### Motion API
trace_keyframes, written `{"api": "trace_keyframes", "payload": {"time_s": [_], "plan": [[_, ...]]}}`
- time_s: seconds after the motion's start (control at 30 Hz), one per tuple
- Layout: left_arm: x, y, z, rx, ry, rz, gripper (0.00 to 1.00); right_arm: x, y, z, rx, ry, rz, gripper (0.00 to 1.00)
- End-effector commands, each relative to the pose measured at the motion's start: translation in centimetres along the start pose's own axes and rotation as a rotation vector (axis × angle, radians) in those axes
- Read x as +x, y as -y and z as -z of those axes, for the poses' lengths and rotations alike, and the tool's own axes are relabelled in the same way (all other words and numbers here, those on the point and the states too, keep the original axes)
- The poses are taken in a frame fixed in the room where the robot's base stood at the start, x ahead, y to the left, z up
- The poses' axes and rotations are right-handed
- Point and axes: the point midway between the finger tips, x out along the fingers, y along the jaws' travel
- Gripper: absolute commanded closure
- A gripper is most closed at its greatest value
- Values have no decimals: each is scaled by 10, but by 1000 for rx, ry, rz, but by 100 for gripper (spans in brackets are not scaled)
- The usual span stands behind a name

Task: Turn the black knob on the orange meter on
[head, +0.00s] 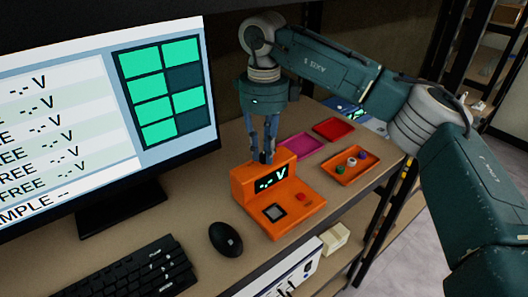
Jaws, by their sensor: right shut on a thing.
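The orange meter (293,205) stands on the desk right of the monitor, its raised display reading "-.- V". My right gripper (267,157) points down just behind the top of the display, away from the black knob. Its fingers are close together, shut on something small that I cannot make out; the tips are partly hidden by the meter. My left gripper is not in view.
A black mouse (225,239) and keyboard (135,272) lie left of the meter. A monitor (100,110) stands behind them. An orange tray (350,172) with small coloured pieces, a pink tray (299,147) and a red tray (334,129) lie right of my gripper.

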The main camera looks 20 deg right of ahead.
Motion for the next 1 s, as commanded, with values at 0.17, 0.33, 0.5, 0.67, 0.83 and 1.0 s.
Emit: {"api": "trace_keyframes", "payload": {"time_s": [0.17,0.33,0.5,0.67,0.83,1.0], "plan": [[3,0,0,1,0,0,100,-2,1,-1,62,5,4,100],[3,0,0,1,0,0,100,-3,1,-1,89,5,4,100],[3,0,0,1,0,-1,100,-3,1,-1,96,6,4,100],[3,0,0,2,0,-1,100,-3,1,-1,96,6,5,100],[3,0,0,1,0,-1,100,-3,1,-1,95,6,4,65],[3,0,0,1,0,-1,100,-2,1,0,94,4,3,62]]}}
